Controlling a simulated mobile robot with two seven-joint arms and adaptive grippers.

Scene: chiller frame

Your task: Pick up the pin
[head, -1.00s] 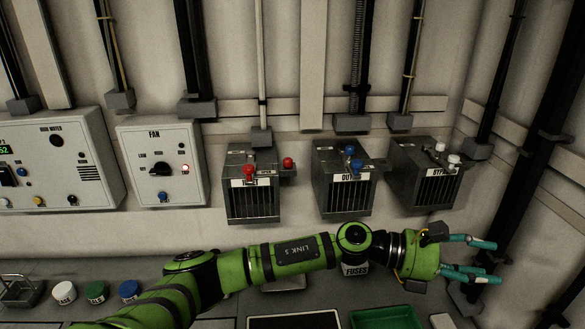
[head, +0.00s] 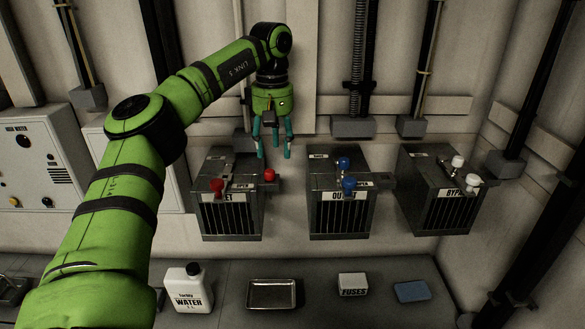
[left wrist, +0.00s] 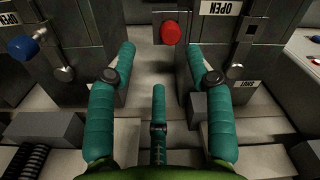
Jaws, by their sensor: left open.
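My left gripper (head: 272,152) is open and empty, its teal fingers pointing down above the right side of the left grey box (head: 231,220). A red-headed pin (head: 269,174) sits in a small bracket at that box's right side, just below the fingertips and apart from them. In the left wrist view the same red head (left wrist: 171,32) lies beyond the spread fingers (left wrist: 160,75). A second red head (head: 217,184) is on the box's front top. Which red piece is the task's pin is not marked. My right gripper is out of view.
The middle box (head: 338,215) has blue heads (head: 349,184), the right box (head: 437,209) white ones (head: 471,182). A water bottle (head: 188,290), metal tray (head: 272,293), fuses box (head: 353,285) and blue pad (head: 412,292) are on the counter below. Conduits run up the wall.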

